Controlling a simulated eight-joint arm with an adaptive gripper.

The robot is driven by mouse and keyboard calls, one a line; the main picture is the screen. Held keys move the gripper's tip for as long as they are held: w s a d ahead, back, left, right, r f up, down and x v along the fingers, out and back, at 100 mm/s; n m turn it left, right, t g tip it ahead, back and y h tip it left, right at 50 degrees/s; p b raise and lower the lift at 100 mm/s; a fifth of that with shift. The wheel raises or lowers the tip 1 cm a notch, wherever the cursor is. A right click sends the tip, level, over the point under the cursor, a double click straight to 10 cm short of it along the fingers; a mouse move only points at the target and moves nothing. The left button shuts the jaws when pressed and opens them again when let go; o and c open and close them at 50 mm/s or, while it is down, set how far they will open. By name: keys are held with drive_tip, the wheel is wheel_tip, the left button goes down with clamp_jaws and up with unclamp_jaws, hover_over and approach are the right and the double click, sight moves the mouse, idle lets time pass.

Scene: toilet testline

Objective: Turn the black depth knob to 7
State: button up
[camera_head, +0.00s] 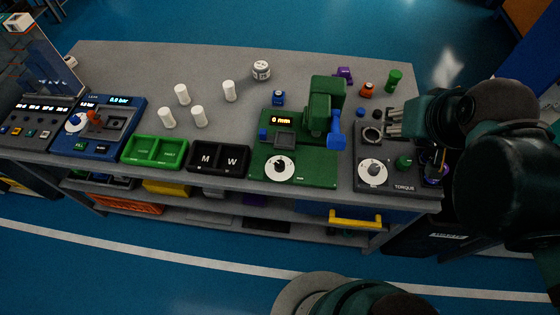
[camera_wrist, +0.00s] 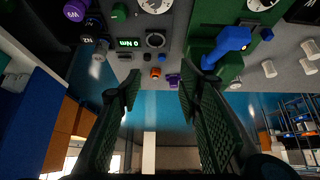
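The black depth knob (camera_head: 281,163) sits on a white dial at the front of the green press (camera_head: 325,105), whose display reads 0 mm. In the wrist view the press's blue lever (camera_wrist: 228,42) shows, and a white dial (camera_wrist: 262,4) is cut off by the top edge. The knob's exact setting is too small to read. My gripper (camera_head: 394,122) is above the torque station, to the right of the press and well apart from the knob. In the wrist view my gripper (camera_wrist: 158,90) has its two fingers spread with nothing between them.
Left of the press are a black M/W tray (camera_head: 219,173), a green tray (camera_head: 154,165) and several white cylinders (camera_head: 229,90). Orange, green and purple small items stand behind the torque station.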

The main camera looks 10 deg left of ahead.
drive_tip(key=r, duration=0.2)
drive_tip(key=n+g+p, duration=0.5)
drive_tip(key=n+g, duration=0.3)
drive_tip(key=n, duration=1.3)
hover_over(280, 164)
drive_tip(key=f, duration=1.9)
drive_tip(key=shift+w, duration=0.3)
drive_tip(key=shift+f, duration=0.6)
drive_tip(key=shift+f, duration=0.1)
drive_tip(key=shift+s+f+b, duration=0.2)
drive_tip(key=shift+f+b, duration=0.6)
drive_tip(key=shift+f, duration=3)
drive_tip(key=c, duration=0.9)
